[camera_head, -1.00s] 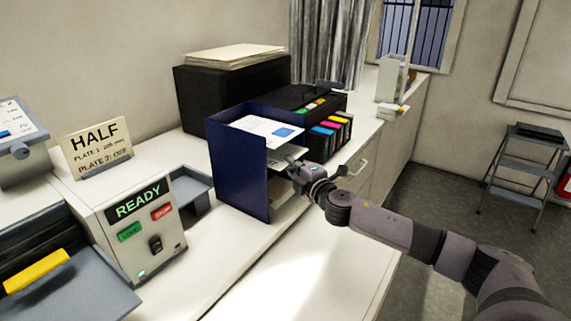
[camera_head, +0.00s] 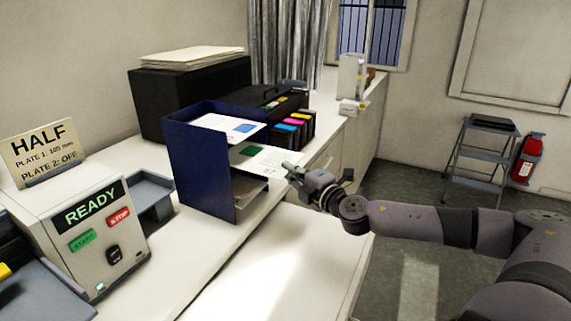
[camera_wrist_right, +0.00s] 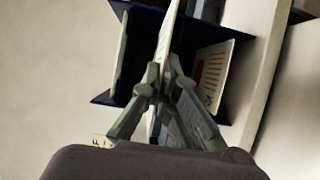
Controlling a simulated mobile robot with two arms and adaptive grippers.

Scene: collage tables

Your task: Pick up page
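A white page with a green square (camera_head: 275,159) sticks out of the middle level of the blue paper tray (camera_head: 190,165). My right gripper (camera_head: 291,171) is at the page's outer edge, just outside the tray's open side. In the right wrist view the fingers (camera_wrist_right: 164,80) close from both sides on the page (camera_wrist_right: 168,35), which is seen edge-on. Another page with a blue square (camera_head: 228,126) lies on the tray's top level. More sheets (camera_head: 246,187) lie on the lowest level. My left gripper is out of view.
A black printer (camera_head: 195,90) with coloured cartridges (camera_head: 295,127) stands behind the tray. A machine marked READY (camera_head: 95,235) and a HALF sign (camera_head: 42,150) are at left. The counter front (camera_head: 260,260) is clear.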

